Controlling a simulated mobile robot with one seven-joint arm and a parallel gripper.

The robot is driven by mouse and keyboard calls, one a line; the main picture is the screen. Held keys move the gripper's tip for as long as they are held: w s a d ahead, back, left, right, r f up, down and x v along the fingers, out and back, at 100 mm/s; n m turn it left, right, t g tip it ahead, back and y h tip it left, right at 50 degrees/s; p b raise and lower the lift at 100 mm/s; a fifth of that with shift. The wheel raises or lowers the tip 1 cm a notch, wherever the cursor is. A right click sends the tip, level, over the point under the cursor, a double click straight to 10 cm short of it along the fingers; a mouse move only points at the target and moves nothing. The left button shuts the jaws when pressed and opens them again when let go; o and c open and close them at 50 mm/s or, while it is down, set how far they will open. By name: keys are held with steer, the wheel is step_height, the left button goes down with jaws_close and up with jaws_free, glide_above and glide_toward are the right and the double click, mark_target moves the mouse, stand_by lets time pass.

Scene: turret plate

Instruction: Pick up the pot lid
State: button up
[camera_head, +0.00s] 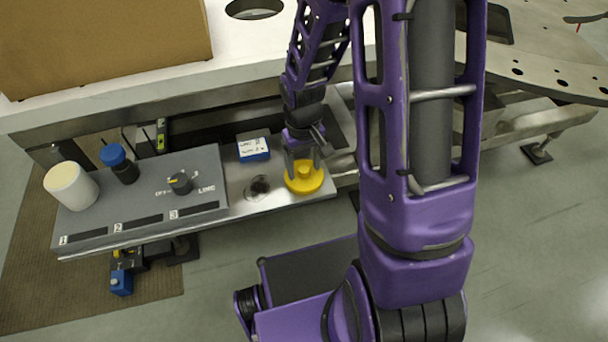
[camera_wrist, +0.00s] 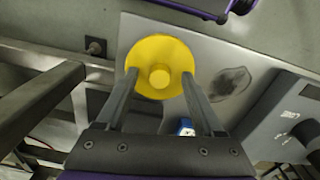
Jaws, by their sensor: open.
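The yellow round pot lid (camera_head: 304,182) with a central knob lies near the right end of the metal shelf (camera_head: 240,208). In the wrist view the lid (camera_wrist: 160,52) appears beyond my fingertips, its knob in line with the gap between them. My gripper (camera_head: 303,165) is just above the lid with its fingers pointing down, and part of the lid's far side is hidden behind it. In the wrist view my gripper (camera_wrist: 160,78) is open, with nothing seen held between the fingers. I cannot tell whether the fingertips touch the lid.
A grey numbered tray (camera_head: 150,195) left of the lid holds a white cylinder (camera_head: 70,186), a blue-capped bottle (camera_head: 119,163) and a black knob-like part (camera_head: 180,183). A blue-and-white box (camera_head: 253,149) stands behind the lid's left. A dark smudge (camera_head: 257,188) marks the shelf. A white table edge (camera_head: 240,73) rises behind.

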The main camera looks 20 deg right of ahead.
jaws_close()
steer(key=shift+r, duration=0.1)
stand_by(0.3)
